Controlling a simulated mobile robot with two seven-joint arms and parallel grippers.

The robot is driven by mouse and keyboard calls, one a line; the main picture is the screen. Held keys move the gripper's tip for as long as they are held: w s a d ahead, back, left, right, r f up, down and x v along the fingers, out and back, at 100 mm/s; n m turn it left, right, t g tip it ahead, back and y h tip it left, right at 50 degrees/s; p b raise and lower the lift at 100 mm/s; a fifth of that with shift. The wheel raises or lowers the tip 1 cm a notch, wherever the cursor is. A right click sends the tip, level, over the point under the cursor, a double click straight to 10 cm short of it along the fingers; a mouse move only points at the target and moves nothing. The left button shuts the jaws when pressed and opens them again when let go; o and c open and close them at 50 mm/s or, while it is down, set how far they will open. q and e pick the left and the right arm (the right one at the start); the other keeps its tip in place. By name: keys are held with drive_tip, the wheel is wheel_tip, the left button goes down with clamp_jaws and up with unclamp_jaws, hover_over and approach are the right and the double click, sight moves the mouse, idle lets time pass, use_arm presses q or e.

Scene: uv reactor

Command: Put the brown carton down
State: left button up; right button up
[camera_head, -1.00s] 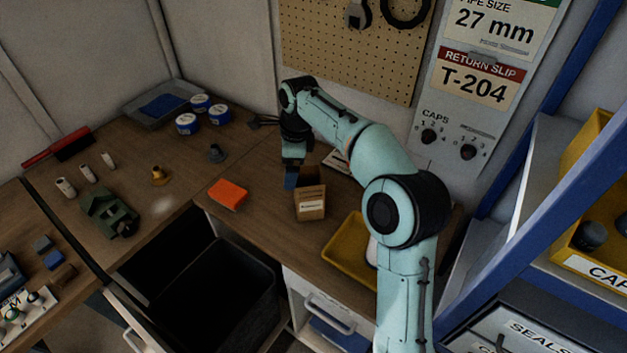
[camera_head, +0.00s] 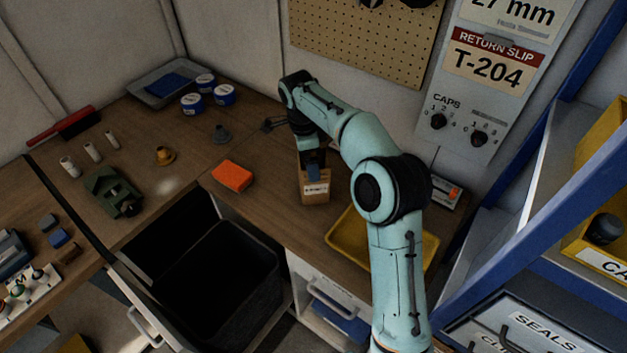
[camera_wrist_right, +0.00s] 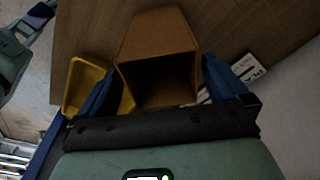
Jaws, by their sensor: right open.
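The brown carton (camera_head: 316,193) stands upright on the wooden worktop in the head view, with a white label low on its front. Its top is open in the right wrist view (camera_wrist_right: 158,35), where I look down into its empty-looking inside. My right gripper (camera_head: 314,172) is at the carton's top and hides part of it. In the right wrist view the two blue fingers of this gripper (camera_wrist_right: 160,88) are apart, one on each side of the carton, with small gaps showing. My left gripper is in neither view.
A yellow tray (camera_head: 343,247) lies right of the carton, partly behind my right arm. An orange block (camera_head: 232,176) lies to the left. A dark open bin (camera_head: 228,285) stands below the worktop's front edge. A blue-framed shelf (camera_head: 533,200) stands at the right.

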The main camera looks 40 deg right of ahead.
drive_tip(key=f, duration=0.2)
drive_tip(key=d+f, duration=0.1)
drive_tip(key=f, duration=0.1)
drive_tip(key=shift+s, duration=0.3)
drive_tip(key=c, duration=0.9)
